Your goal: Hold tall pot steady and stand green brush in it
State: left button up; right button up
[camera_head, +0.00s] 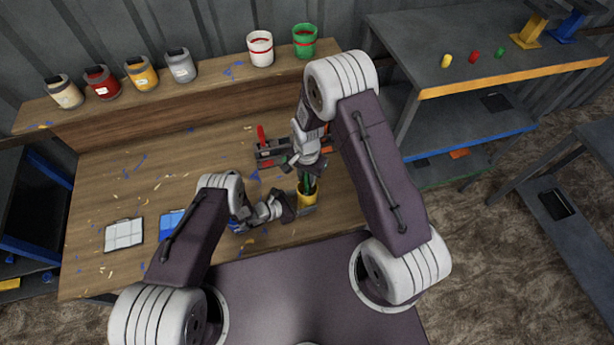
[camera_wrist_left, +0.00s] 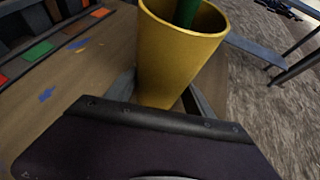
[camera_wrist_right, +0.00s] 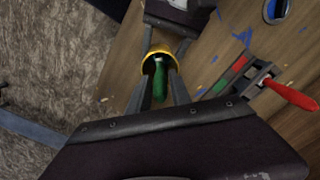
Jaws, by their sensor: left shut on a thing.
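The tall yellow pot (camera_head: 306,198) stands near the front edge of the wooden bench. My left gripper (camera_head: 296,205) is shut on it from the left. In the left wrist view the pot (camera_wrist_left: 178,60) looks upright between my fingers. The green brush (camera_head: 306,182) stands inside the pot; it also shows in the left wrist view (camera_wrist_left: 187,12). My right gripper (camera_head: 306,168) is above the pot. In the right wrist view its fingers (camera_wrist_right: 162,85) are apart on either side of the brush (camera_wrist_right: 160,78), with a gap showing. The brush's lower end is hidden in the pot.
A dark rack (camera_head: 268,154) with red and green parts lies just behind the pot. A grey tile (camera_head: 124,235) and a blue tile (camera_head: 171,223) lie at left. Several cans, including a green one (camera_head: 305,42), line the back ledge. Scraps litter the bench.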

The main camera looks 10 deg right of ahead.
jog(key=shift+o, duration=0.9)
notch_tip(320, 180, up, 12)
pick_arm(q)
jog(key=o, duration=1.1)
jog(key=shift+c, duration=0.2)
